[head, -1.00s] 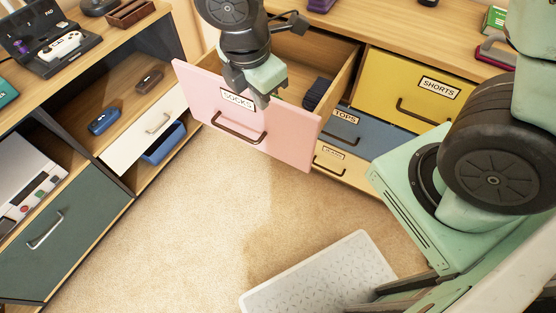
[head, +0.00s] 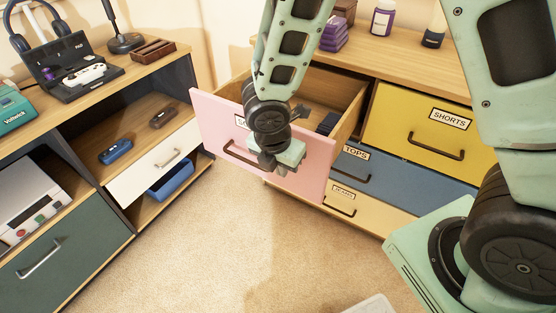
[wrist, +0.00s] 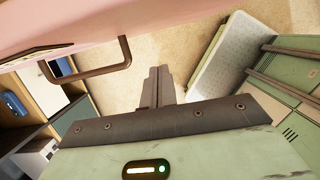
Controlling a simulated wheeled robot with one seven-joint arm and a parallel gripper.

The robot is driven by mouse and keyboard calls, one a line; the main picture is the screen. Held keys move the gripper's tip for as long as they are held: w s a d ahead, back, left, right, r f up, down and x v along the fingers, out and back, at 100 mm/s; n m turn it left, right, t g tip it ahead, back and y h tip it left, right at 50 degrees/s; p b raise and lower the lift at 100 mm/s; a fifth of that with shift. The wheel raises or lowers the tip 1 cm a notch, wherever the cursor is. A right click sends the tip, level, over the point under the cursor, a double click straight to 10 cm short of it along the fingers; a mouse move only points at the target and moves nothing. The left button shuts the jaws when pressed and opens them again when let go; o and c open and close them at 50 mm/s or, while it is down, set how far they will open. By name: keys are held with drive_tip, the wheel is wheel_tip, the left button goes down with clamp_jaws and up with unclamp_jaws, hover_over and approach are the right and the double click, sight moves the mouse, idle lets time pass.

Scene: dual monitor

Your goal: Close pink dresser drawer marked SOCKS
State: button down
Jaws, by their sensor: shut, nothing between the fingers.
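The pink SOCKS drawer (head: 318,160) is pulled well out of the dresser, with its open top showing and a dark folded item (head: 327,123) inside. Its dark handle (head: 240,154) is on the front face, partly hidden by my arm. My gripper (head: 276,166) is in front of the drawer face, right of the handle, pointing downward, with its fingers together and empty. In the wrist view the shut fingers (wrist: 159,84) show beside the drawer's handle (wrist: 95,72) and front (wrist: 190,12). I cannot tell whether the gripper touches the face.
The yellow SHORTS drawer (head: 400,116), blue TOPS drawer (head: 380,175) and a cream drawer (head: 342,198) sit to the right. Carpet (head: 225,240) in front is free. A pale tray-like object (wrist: 228,60) lies on the floor.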

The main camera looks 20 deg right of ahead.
drive_tip(key=shift+w+d+r, duration=0.1)
drive_tip(key=shift+w+d, duration=0.5)
drive_tip(key=shift+d, duration=0.2)
drive_tip(key=shift+w+d+r, duration=0.1)
drive_tip(key=shift+w+d, duration=0.5)
drive_tip(key=shift+d, duration=0.2)
drive_tip(key=shift+p, duration=0.3)
drive_tip(key=w+d+p, duration=0.5)
drive_tip(key=w+d, duration=0.1)
drive_tip(key=d, duration=0.2)
drive_tip(key=w+d+p, duration=0.6)
drive_tip(key=d, duration=0.3)
drive_tip(key=w+d+p, duration=0.6)
drive_tip(key=d, duration=0.2)
drive_tip(key=shift+w+d, duration=0.35)
drive_tip(key=shift+d, duration=0.05)
drive_tip(key=shift+d, duration=0.1)
